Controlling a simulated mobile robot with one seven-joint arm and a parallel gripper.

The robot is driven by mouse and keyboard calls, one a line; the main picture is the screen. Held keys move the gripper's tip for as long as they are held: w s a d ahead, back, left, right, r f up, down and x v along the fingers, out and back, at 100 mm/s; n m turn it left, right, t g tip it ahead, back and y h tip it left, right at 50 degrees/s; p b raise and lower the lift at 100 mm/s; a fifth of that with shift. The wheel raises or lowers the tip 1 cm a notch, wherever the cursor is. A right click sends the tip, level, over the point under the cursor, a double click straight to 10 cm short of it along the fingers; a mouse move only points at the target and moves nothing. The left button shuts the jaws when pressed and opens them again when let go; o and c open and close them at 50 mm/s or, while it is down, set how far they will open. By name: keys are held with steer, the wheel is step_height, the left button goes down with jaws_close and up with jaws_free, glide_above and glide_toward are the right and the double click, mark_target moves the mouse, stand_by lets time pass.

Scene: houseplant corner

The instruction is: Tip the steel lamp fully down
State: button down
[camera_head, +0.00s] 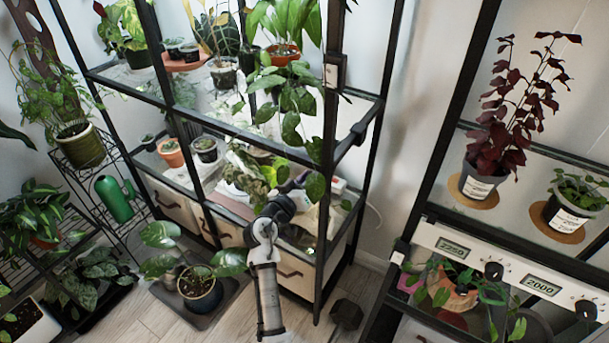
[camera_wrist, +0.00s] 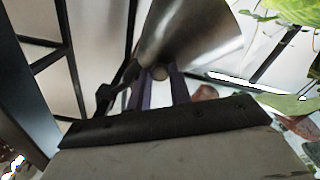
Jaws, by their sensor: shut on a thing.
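The steel lamp's brushed grey conical shade (camera_wrist: 195,32) fills the upper middle of the wrist view, tilted, with its narrow end toward my fingers. My gripper (camera_wrist: 160,76) has two purple fingers, shut on the lamp at that narrow end, where a small round part shows between them. In the head view my arm reaches into the lower shelf of the black plant rack. I cannot pick out the lamp there, as my arm and leaves cover that spot.
Black posts of the rack (camera_head: 328,150) stand close beside my arm. Trailing leaves (camera_wrist: 285,15) hang near the shade at right. A potted plant (camera_head: 200,285) stands on the floor left of my arm. A second rack (camera_head: 440,130) with dials stands at right.

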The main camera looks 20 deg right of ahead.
steer(key=shift+s+d+f+n, duration=0.15)
steer(key=shift+s+n, duration=0.05)
steer(key=shift+n, duration=0.2)
steer(key=c, duration=1.3)
jaws_free()
steer(key=b+v, duration=0.3)
steer(key=v, duration=1.1)
steer(key=shift+d, duration=0.1)
